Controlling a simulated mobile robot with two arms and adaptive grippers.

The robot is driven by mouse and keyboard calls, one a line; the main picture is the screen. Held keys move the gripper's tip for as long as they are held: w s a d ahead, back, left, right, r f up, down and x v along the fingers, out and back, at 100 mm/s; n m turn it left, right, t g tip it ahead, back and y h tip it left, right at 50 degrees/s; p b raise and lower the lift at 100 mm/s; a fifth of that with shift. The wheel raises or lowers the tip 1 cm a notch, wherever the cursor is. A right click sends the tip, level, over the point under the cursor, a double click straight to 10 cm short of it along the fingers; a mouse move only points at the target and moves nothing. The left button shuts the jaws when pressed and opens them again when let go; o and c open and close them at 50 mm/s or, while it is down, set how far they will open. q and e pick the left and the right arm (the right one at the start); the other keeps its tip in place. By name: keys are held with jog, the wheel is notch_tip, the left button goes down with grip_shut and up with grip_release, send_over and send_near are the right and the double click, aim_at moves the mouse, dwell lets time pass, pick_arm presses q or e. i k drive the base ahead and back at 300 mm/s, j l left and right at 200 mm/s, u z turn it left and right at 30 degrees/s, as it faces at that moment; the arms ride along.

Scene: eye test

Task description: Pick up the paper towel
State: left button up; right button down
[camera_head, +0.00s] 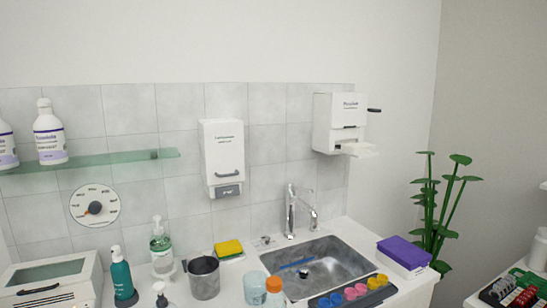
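A white wall dispenser (335,112) hangs on the tiles above the right side of the sink, with a dark lever on its right. A white flat piece, perhaps a paper towel (358,150), sticks out from its lower front; I cannot tell for sure whether it is paper. A second white dispenser (223,150) with a grey handle hangs further left. Neither of my grippers is in view.
The sink (336,262) has a chrome faucet (290,212) behind it. Bottles, a grey cup (204,278), a yellow sponge (228,248) and a tray of colourful items (350,294) crowd the counter. A purple-topped box (404,253) and a plant (437,215) are at right.

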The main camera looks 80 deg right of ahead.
aim_at(361, 148)
jog(key=z, duration=3.1)
jog(key=u, duration=1.7)
jog(key=z, duration=1.65)
jog(key=i+l+u, duration=0.25)
jog(key=i+l, duration=0.15)
jog(key=l, duration=0.2)
jog(key=i+l+u, duration=0.15)
jog(key=l, duration=0.2)
jog(key=i+l+u, duration=0.1)
jog(key=l, duration=0.2)
jog(key=i+l+u, duration=0.15)
jog(key=l, duration=0.25)
jog(key=i+j, duration=0.05)
